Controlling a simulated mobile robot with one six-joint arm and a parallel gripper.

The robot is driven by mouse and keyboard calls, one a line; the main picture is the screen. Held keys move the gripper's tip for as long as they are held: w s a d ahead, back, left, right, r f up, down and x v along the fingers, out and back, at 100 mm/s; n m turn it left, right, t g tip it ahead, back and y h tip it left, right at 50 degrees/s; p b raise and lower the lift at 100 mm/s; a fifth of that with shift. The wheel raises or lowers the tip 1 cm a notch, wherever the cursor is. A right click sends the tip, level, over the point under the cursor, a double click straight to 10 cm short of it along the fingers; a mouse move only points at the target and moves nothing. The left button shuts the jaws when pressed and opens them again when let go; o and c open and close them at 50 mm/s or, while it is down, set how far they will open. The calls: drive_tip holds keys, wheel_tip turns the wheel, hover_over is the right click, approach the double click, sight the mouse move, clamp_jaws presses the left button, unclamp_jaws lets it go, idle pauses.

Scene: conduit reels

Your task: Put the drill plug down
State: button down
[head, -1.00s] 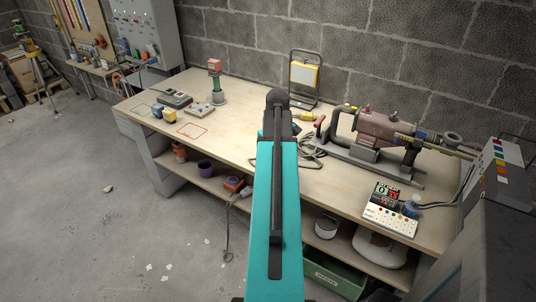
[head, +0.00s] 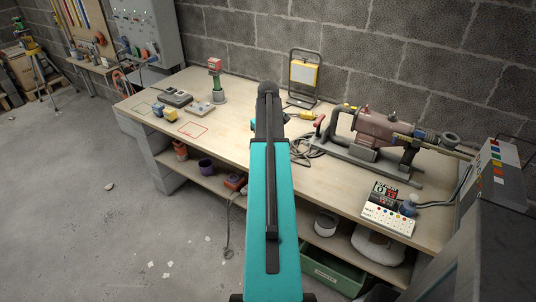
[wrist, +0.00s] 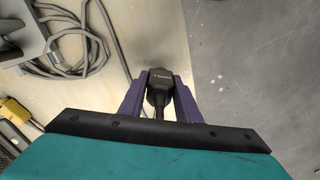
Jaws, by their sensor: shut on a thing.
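The drill plug (wrist: 160,84) is black with pale lettering and shows in the wrist view, its dark cable running down between the fingers. My gripper (wrist: 161,76) has purple fingers and is shut on the plug, one finger on each side. It is over the bench's front edge, with bench top to the left and grey floor to the right. In the head view my teal arm hides the plug and most of the gripper. A red outlined square (head: 193,130) and a green outlined square (head: 142,108) are marked on the bench top, left of my arm.
A blue plug (head: 157,111) and a yellow plug (head: 170,116) stand near the outlines. Behind them are socket boxes (head: 177,98) and a red-topped stand (head: 216,82). A work lamp (head: 304,76), coiled cable (head: 303,150) and red machine (head: 379,128) occupy the bench's back and right.

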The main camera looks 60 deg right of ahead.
drive_tip(key=shift+f, duration=0.15)
drive_tip(key=shift+f+p, duration=0.6)
drive_tip(key=shift+f, duration=1.05)
drive_tip(key=shift+f, duration=0.55)
drive_tip(key=c, duration=1.3)
unclamp_jaws()
drive_tip(key=shift+r, duration=0.15)
drive_tip(key=shift+r+b, duration=1.3)
drive_tip(key=shift+r, duration=5.15)
